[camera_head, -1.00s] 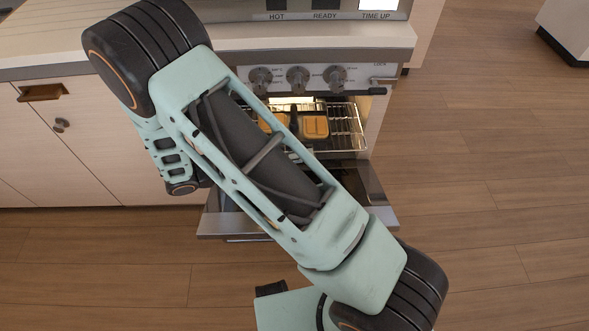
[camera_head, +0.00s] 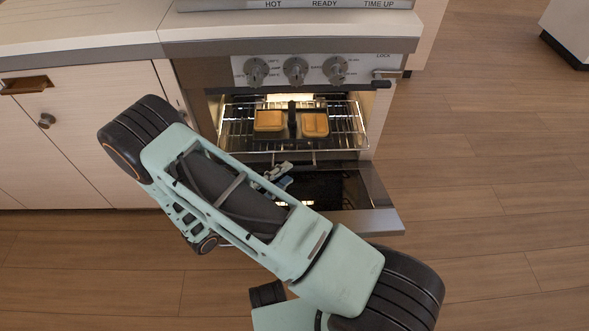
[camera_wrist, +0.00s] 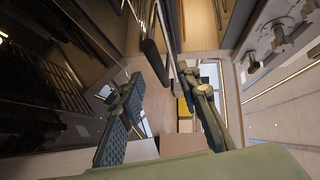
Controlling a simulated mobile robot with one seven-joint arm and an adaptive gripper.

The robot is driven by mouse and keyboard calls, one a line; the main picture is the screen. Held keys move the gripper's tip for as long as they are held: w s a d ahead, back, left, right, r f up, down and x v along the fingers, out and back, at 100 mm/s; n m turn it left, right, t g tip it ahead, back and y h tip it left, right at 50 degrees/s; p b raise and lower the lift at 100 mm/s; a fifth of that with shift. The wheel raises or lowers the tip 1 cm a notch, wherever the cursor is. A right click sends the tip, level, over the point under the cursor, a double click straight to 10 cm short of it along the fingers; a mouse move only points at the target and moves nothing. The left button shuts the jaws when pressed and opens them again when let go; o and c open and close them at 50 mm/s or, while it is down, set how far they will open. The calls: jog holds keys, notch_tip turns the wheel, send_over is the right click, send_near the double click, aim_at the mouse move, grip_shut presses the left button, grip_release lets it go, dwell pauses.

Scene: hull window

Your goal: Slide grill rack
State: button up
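The wire grill rack (camera_head: 343,133) sits level in the open oven in the head view, its front edge near the oven mouth. Two square toast-like slices, left (camera_head: 269,121) and right (camera_head: 315,125), lie on it with a dark piece between them. My gripper (camera_head: 279,175) is just below and in front of the rack's front edge, above the lowered oven door (camera_head: 345,190). In the wrist view my gripper (camera_wrist: 165,118) has its two fingers spread apart. A thin metal rail and a dark bar run between and beyond the fingers. I cannot tell if either finger touches the rack.
The control panel with knobs (camera_head: 295,71) is above the oven opening; its knobs also show in the wrist view (camera_wrist: 280,38). A protruding handle (camera_head: 386,75) is at the panel's right. Cabinets (camera_head: 80,140) stand left. The floor (camera_head: 480,200) at right is clear.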

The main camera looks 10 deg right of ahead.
aim_at(295, 168)
jog(key=x, duration=0.5)
jog(key=shift+a+b, duration=0.1)
jog(key=shift+b, duration=0.3)
grip_shut()
